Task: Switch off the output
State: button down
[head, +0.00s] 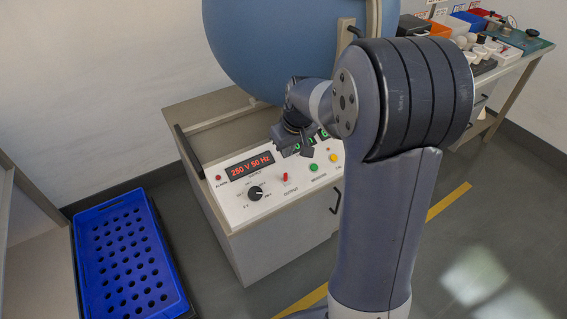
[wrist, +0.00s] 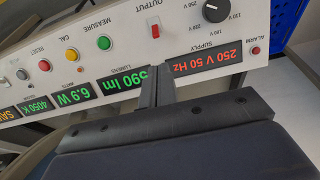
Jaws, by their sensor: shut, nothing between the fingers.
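The output switch is a small red lever on the white sloping panel, right of the black dial in the head view (head: 285,177). It also shows in the wrist view (wrist: 155,25), where the panel appears upside down. I cannot tell for sure which way the lever is set. The supply display (head: 250,165) is lit red with "250 V 50 Hz". My gripper (wrist: 158,80) is shut and empty, its fingertips over the panel near the displays, apart from the switch in the picture. In the head view my gripper (head: 305,149) is partly hidden by the wrist.
The black supply dial (head: 256,193) is left of the switch, and the green button (head: 313,168) and yellow button (head: 333,157) are to its right. A large blue sphere (head: 270,45) stands behind the panel. A blue perforated crate (head: 78,250) is at lower left.

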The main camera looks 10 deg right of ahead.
aim_at(285, 177)
jog(key=b+x, duration=0.1)
jog(key=x, duration=0.9)
jog(key=shift+f+b, duration=0.15)
jog(key=shift+b, duration=0.4)
